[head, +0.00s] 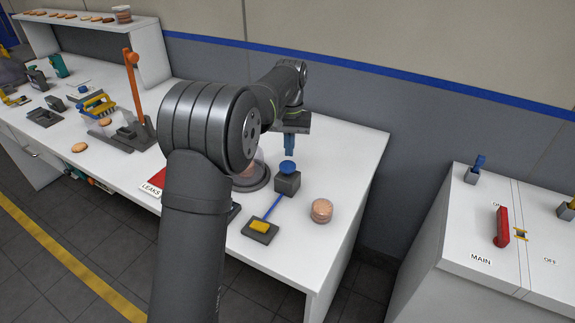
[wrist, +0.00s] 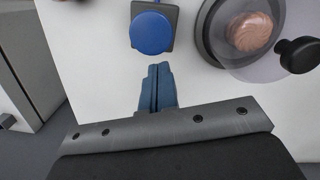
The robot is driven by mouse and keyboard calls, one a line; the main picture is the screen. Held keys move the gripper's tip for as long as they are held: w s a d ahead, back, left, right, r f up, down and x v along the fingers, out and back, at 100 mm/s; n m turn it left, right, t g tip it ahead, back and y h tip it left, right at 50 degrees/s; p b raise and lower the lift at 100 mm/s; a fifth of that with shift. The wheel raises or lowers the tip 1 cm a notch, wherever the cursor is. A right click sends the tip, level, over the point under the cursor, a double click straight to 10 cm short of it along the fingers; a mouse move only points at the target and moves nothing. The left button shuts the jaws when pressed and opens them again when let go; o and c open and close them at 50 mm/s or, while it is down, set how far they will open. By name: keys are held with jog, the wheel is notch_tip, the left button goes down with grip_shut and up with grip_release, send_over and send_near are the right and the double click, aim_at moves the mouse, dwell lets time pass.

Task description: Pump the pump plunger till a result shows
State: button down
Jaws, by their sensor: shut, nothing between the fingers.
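The pump plunger (head: 287,167) is a round blue cap on a dark grey block (head: 287,183) on the white table. In the wrist view the blue plunger cap (wrist: 152,33) lies just beyond my fingertips. My gripper (head: 289,153) has blue fingers, shut and empty, pointing down a little above the plunger. In the wrist view my gripper (wrist: 157,68) shows its fingers pressed together, apart from the cap. A blue line (head: 272,207) runs from the block to a dark pad with a yellow piece (head: 260,227). I cannot tell whether the cap touches my fingertips.
A clear dome on a dark round base (head: 258,180) stands left of the pump, partly hidden by my arm; in the wrist view it holds a biscuit (wrist: 250,31) and has a black knob (wrist: 299,54). A biscuit stack (head: 321,211) stands right. A LEAKS label (head: 151,190) lies left.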

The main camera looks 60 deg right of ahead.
notch_tip(320, 180, up, 16)
jog(key=d, duration=0.1)
jog(key=shift+w+d, duration=0.2)
jog(key=shift+w, duration=0.1)
jog(key=shift+f, duration=0.1)
dwell(0.7)
send_over(288, 162)
notch_tip(288, 162, down, 12)
jog(key=shift+s+a+r, duration=0.1)
jog(key=shift+a+r, duration=0.05)
jog(key=shift+r, duration=0.7)
jog(key=shift+f, duration=0.1)
